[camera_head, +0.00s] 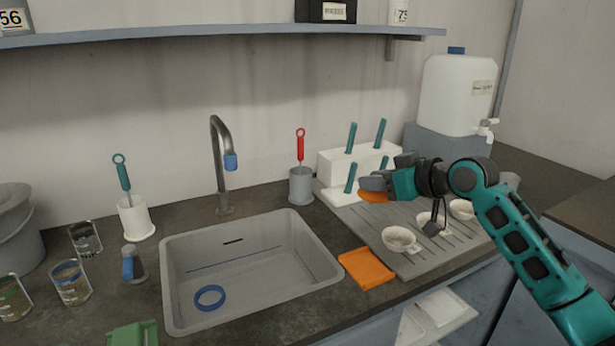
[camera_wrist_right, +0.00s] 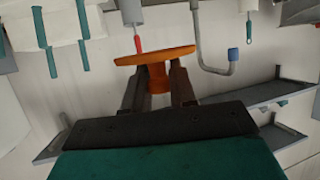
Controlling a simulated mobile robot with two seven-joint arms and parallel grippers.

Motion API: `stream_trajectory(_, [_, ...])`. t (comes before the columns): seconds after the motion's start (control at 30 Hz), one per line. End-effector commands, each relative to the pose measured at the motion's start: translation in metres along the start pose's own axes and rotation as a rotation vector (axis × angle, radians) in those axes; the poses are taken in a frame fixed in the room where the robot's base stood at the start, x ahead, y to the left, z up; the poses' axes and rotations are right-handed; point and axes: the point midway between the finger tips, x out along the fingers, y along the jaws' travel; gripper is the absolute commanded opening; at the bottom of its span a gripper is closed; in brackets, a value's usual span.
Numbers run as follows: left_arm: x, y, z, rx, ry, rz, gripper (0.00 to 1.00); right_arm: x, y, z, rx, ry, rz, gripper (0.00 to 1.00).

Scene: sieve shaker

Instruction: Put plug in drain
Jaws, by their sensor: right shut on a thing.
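The orange plug (camera_wrist_right: 155,55) has a wide flat disc and a narrower stem. My right gripper (camera_wrist_right: 158,85) is shut on the stem, with the disc beyond the fingertips. In the head view the plug (camera_head: 373,196) shows below the right gripper (camera_head: 374,184), above the back left of the grey draining board. The sink (camera_head: 318,246) is a grey basin left of the gripper. A blue ring (camera_head: 209,288) lies on its floor at the front left and looks like the drain's rim. My left gripper is not in view.
An orange cloth (camera_head: 366,268) lies between sink and draining board (camera_head: 464,248), which holds white cups. A tap (camera_head: 218,160) rises behind the sink. A grey holder (camera_head: 301,186) with a red-handled brush and a white rack (camera_head: 345,165) with teal pegs stand near the gripper.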

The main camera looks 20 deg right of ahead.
Motion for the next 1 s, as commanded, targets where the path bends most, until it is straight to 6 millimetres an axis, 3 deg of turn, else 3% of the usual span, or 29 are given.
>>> stream_trajectory(0.13, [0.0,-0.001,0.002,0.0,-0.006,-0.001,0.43,0.0,-0.003,0.0,0.0,0.0,-0.001,0.0])
stream_trajectory(0.27, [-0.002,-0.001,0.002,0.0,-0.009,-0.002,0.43,0.008,-0.02,0.018,0.005,-0.001,-0.002,0.0])
stream_trajectory(0.53, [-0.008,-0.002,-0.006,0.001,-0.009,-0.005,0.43,0.018,-0.106,0.082,0.03,0.001,0.042,0.0])
stream_trajectory(0.8, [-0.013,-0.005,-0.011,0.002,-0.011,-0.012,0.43,-0.009,-0.172,0.104,0.076,0.003,0.151,0.0])
stream_trajectory(1.0, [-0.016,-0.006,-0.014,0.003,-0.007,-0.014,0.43,-0.036,-0.194,0.103,0.114,0.003,0.249,0.0])
